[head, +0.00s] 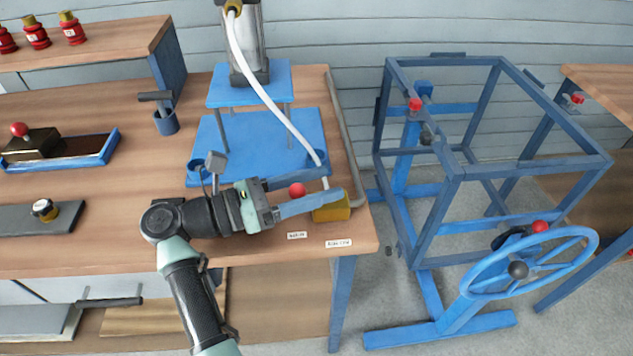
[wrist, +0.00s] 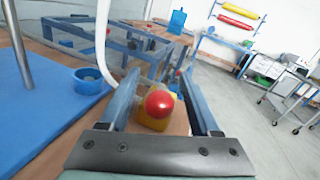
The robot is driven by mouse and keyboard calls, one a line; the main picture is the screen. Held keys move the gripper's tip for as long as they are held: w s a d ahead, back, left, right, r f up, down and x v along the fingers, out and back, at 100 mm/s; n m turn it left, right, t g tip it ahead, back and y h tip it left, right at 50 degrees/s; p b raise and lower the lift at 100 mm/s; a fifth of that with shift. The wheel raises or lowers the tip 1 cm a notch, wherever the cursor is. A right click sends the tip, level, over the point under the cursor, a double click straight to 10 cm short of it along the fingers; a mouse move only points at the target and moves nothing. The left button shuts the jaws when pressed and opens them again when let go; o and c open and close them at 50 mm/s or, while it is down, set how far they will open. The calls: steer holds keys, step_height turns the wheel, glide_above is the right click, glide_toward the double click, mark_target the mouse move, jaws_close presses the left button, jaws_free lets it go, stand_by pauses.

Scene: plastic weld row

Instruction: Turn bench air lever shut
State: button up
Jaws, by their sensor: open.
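The bench air lever shows as a red ball knob (head: 297,190) by a yellow valve block (head: 332,212) at the bench's front right corner. A white hose runs down to the block. My gripper (head: 336,198) is open and reaches right, low over this corner. In the wrist view the red knob (wrist: 158,103) lies between the two blue fingers of my gripper (wrist: 160,75), with a gap on either side. The yellow block (wrist: 153,118) is behind and below the knob. The lever's arm is hidden, so its angle cannot be told.
A blue press stand (head: 225,150) stands just behind my gripper. A small grey lever (head: 215,162) rises close to my wrist. Two labels (head: 338,243) are on the bench edge. A blue frame with a handwheel (head: 530,262) stands to the right across open floor.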

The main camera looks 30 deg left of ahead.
steer(key=shift+a, duration=0.1)
steer(key=v, duration=1.2)
steer(key=shift+s+a+b, duration=0.2)
steer(key=shift+s+b, duration=0.1)
steer(key=shift+s, duration=0.05)
